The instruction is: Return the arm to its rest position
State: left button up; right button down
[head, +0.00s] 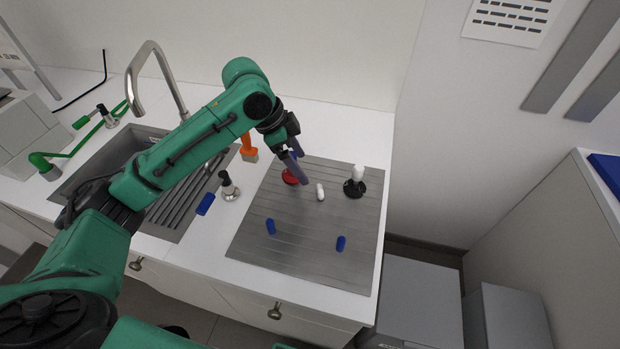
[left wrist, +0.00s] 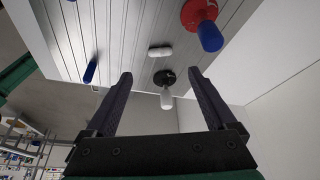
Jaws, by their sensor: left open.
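My left arm reaches in from the left in the head view. Its gripper (head: 297,168) hangs above the back of a grey ribbed board (head: 300,255). In the left wrist view the gripper (left wrist: 160,73) is open, with nothing held between its fingers. A black round holder (head: 354,189) with a white peg (head: 358,172) stands to the right. My right gripper is not in view.
A loose white peg (head: 320,191) lies between the holders. Blue pegs (head: 270,227) and (head: 340,243) lie towards the board's front. A tall faucet (head: 135,75) and an orange item (head: 248,148) stand near my arm.

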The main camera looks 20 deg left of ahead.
pick_arm(q)
jog(key=shift+v, duration=1)
